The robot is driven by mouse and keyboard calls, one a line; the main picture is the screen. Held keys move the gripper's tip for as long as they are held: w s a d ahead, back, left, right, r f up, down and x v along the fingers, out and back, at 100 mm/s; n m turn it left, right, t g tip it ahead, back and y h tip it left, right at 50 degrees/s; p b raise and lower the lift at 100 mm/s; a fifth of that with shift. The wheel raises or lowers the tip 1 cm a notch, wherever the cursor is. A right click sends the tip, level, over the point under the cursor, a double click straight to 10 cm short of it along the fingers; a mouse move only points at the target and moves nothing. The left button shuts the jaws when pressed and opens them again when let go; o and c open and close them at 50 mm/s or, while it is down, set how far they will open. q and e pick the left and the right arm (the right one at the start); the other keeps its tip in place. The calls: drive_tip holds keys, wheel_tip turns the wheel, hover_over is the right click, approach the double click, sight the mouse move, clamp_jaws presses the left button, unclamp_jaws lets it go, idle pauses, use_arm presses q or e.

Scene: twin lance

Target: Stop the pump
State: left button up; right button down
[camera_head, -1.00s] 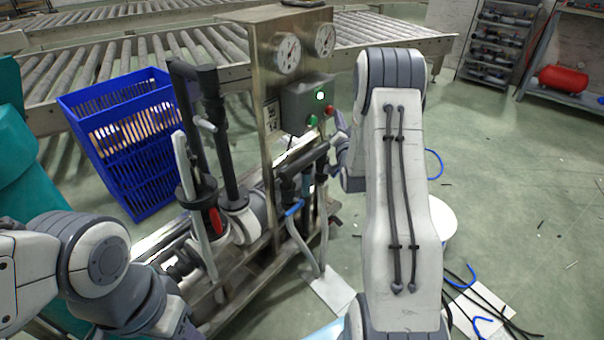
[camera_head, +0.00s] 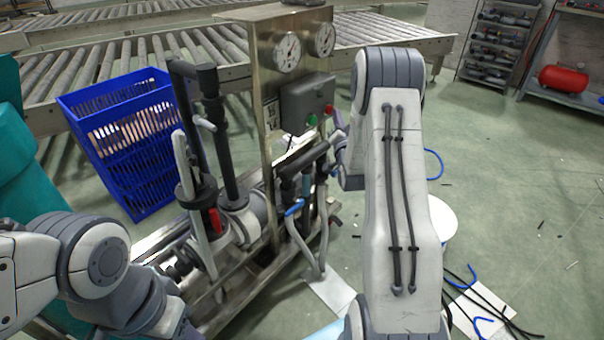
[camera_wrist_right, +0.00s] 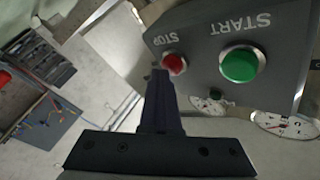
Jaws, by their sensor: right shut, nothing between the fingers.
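The dark control box (camera_head: 301,101) is mounted on the metal pump panel. It carries a red STOP button (camera_wrist_right: 174,64) and a larger green START button (camera_wrist_right: 239,65). Both buttons also show in the head view, the red one (camera_head: 329,109) and the green one (camera_head: 312,120). The lamp on the box is dark. My right gripper (camera_wrist_right: 160,75) is shut and empty, its tip right at the edge of the STOP button; I cannot tell whether it touches. It also shows in the head view (camera_head: 338,136), beside the box. My left gripper is out of view.
Two gauges (camera_head: 287,52) sit above the box. Pump pipes and a red-marked lever (camera_head: 213,221) stand in front of the panel. A blue crate (camera_head: 134,150) is at left, with roller conveyors (camera_head: 180,52) behind. Hoses (camera_head: 490,303) lie on the floor at right.

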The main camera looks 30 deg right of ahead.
drive_tip(key=shift+s, duration=0.25)
drive_tip(key=s+d+b, duration=0.1)
drive_tip(key=s+d, duration=0.1)
drive_tip(key=s, duration=0.3)
drive_tip(key=shift+s+d, duration=0.2)
drive_tip(key=shift+s, duration=0.05)
idle(1.0)
